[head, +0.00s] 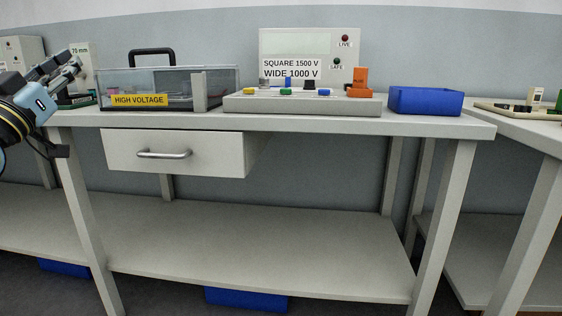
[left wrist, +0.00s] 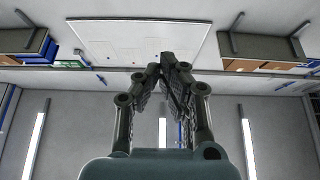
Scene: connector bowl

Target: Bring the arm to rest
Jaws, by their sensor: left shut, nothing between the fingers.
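My left gripper (head: 72,66) is at the left edge of the head view, raised above the bench top and pointing up and to the right. Its fingers are closed together with nothing between them. In the left wrist view the left gripper (left wrist: 170,68) shows the same shut fingers, with the far wall and ceiling lights behind. It touches nothing that I can see. My right gripper is in neither view.
The workbench (head: 330,122) carries a clear HIGH VOLTAGE box (head: 215,88), a connector panel (head: 300,103), a voltage sign unit (head: 310,45), an orange part (head: 359,88) and a blue bin (head: 426,101). A drawer (head: 180,153) stands pulled out below the top. The lower shelf (head: 250,250) is bare.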

